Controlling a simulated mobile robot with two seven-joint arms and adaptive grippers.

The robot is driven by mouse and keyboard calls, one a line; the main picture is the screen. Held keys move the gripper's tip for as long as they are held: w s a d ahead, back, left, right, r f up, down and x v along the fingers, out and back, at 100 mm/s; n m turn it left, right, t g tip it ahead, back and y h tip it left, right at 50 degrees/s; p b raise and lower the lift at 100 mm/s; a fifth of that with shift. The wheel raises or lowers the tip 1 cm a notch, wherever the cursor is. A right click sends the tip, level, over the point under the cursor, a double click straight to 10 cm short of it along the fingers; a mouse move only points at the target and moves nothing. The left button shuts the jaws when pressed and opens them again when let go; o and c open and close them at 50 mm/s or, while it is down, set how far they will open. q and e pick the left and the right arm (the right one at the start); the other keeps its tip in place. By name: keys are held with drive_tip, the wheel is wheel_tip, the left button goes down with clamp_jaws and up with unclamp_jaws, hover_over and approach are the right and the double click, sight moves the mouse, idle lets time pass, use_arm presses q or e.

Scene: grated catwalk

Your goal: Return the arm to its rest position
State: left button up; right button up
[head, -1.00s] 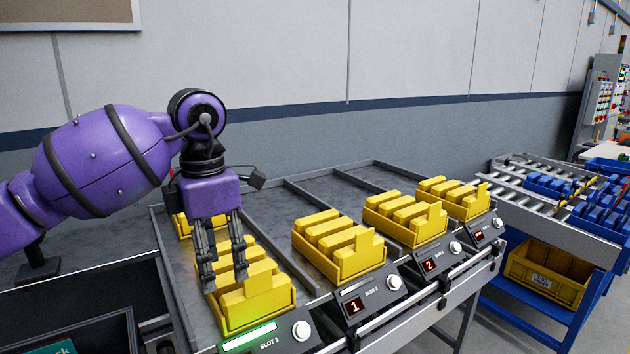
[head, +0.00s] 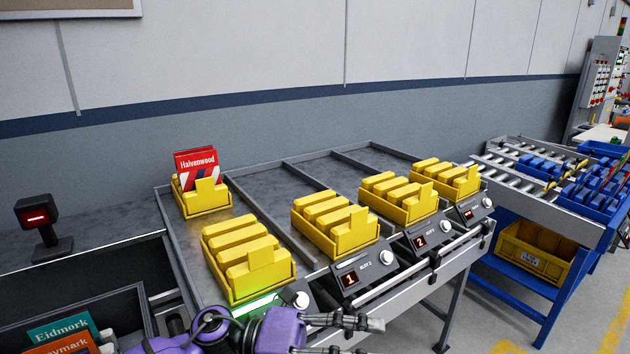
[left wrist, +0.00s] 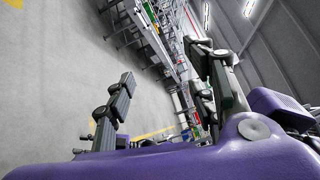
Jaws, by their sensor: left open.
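My left gripper (head: 350,335) is low at the bottom of the head view, in front of the slot rack's near edge. Its purple wrist shows beside it, and the fingers point to the right. In the left wrist view the two dark fingers (left wrist: 165,95) stand wide apart with nothing between them. The gripper is apart from the yellow bins. My right gripper is in neither view.
Yellow bins stand on the sloped rack; the nearest bin (head: 250,265) is just beyond my arm. A red Halvenwood box (head: 196,168) stands in the back left bin. A scanner (head: 40,222) and a dark tote with boxes (head: 62,330) are at left. A blue-framed roller table (head: 545,295) is at right.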

use_arm(q)
drive_tip(key=w+a+f+n+t+y+p, duration=0.1)
drive_tip(key=a+f+n+t+y, duration=0.4)
drive_tip(key=a+f+n+t, duration=0.7)
drive_tip(key=a+f+n+t+y+p, duration=0.1)
drive_tip(key=a+f+n+t+y, duration=0.45)
drive_tip(key=n, duration=1.25)
drive_tip(key=s+a+f+n+g+y, duration=0.3)
drive_tip(key=s+f, duration=0.5)
drive_tip(key=s, duration=0.3)
drive_tip(key=s+a+f+n+g+y, duration=0.3)
drive_tip(key=s+a+f+n, duration=0.3)
drive_tip(key=s+f, duration=0.3)
drive_tip(key=s+y, duration=0.1)
drive_tip(key=s, duration=0.2)
drive_tip(key=shift+a+f+n+p, duration=0.2)
drive_tip(key=shift+f+n+p, duration=0.1)
drive_tip(key=shift+n+p, duration=0.1)
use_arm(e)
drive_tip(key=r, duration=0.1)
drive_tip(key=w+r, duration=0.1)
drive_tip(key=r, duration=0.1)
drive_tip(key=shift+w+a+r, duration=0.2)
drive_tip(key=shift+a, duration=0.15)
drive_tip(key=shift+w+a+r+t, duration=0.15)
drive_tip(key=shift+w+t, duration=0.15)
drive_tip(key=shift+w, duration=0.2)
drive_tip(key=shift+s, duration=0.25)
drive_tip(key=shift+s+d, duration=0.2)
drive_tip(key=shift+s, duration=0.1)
